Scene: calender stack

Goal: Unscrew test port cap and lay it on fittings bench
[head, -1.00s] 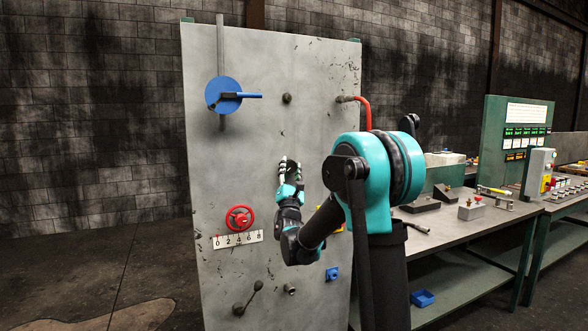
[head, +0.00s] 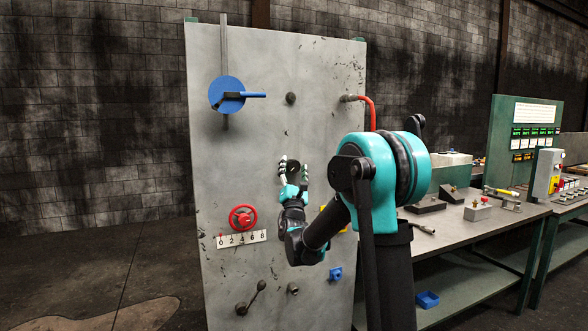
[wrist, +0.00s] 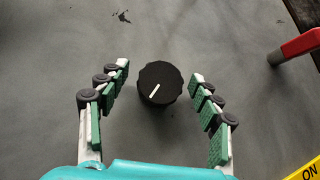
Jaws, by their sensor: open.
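A black ribbed round cap (wrist: 160,83) with a white mark sits on the grey panel in the wrist view. It also shows as a dark disc in the head view (head: 293,167), between my fingers. My gripper (head: 294,168) is open, and in the wrist view its two green-padded fingers (wrist: 160,88) stand on either side of the cap with a gap on both sides. The fittings bench may be the grey-topped bench (head: 455,232) to the right; no label tells.
The panel (head: 262,100) also carries a blue lever disc (head: 226,95), a red handwheel (head: 242,217) above a number scale, a red bent pipe (head: 368,112) and a blue fitting (head: 335,273). Metal blocks and tools lie on the bench. A blue tray (head: 427,299) is on its lower shelf.

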